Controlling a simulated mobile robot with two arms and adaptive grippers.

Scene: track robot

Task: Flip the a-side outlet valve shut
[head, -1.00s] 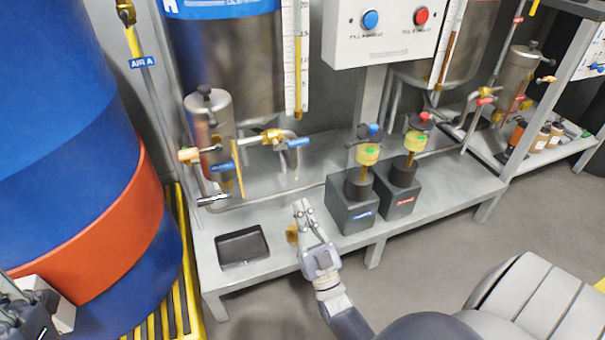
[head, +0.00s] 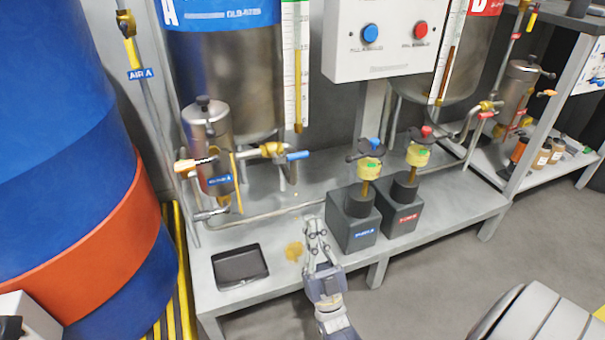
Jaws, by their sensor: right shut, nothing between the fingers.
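The A-side outlet valve is at the foot of the tank with the blue A label (head: 222,70), in the head view. It has a brass body (head: 268,150) and a blue lever handle (head: 297,155) that points right, roughly in line with the short pipe. My right gripper (head: 315,222) is shut and empty over the front of the grey bench, below and slightly right of the lever and well apart from it. My left gripper cannot be made out; only a small dark piece shows at the lower left edge.
Two dark pump blocks (head: 352,222) with yellow tops stand right of my gripper. A steel canister (head: 208,140) with an orange-tipped valve (head: 195,164) stands left of the outlet valve. A black tray (head: 240,265) and a yellowish stain (head: 293,252) lie on the bench (head: 272,272).

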